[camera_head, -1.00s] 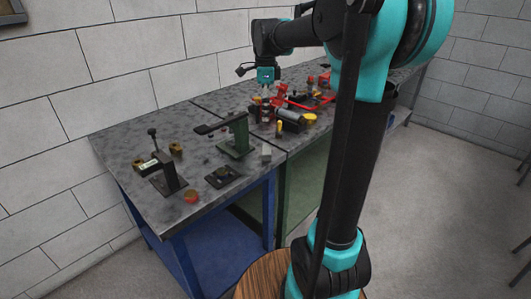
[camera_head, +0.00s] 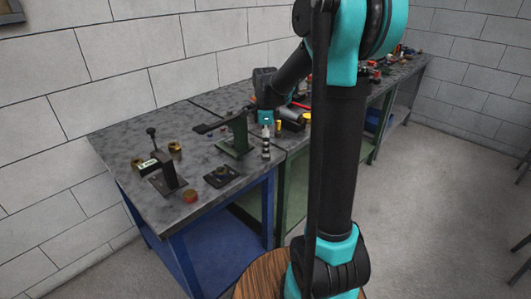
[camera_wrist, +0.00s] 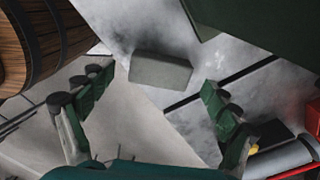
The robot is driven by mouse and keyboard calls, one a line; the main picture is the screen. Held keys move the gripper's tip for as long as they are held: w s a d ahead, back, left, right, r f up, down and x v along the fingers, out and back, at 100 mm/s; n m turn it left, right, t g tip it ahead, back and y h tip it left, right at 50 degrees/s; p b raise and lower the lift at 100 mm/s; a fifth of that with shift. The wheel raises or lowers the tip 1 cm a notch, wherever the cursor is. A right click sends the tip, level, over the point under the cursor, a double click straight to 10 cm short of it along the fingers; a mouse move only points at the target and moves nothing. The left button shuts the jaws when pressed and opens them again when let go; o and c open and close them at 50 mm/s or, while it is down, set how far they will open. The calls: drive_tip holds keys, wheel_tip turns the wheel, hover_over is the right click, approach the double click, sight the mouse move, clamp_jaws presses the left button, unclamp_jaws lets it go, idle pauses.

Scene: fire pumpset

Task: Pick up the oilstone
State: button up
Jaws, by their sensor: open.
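The oilstone appears to be the plain grey block (camera_wrist: 161,70) lying on the mottled grey bench top in the wrist view. It lies near the bench edge, just ahead of my gripper (camera_wrist: 156,88). My gripper's two green-and-grey fingers are spread wide, one to each side of the block's near side, with nothing between them. In the head view, my gripper (camera_head: 266,143) points down over the front edge of the bench (camera_head: 130,150) and mostly hides the block. I cannot tell whether the fingertips touch the bench.
A green stand (camera_head: 236,135) with a dark arm rises close to my gripper's left; its green body (camera_wrist: 270,25) fills the upper right of the wrist view. A yellow-handled tool (camera_head: 278,127) and a grey cylinder (camera_wrist: 285,157) lie to the right. A dark plate (camera_head: 221,176) lies left.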

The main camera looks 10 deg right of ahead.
drive_tip(key=shift+f, duration=0.9)
drive_tip(key=c, duration=1.4)
drive_tip(key=shift+r, duration=0.1)
wheel_tip(320, 180, up, 20)
drive_tip(key=shift+f, duration=0.1)
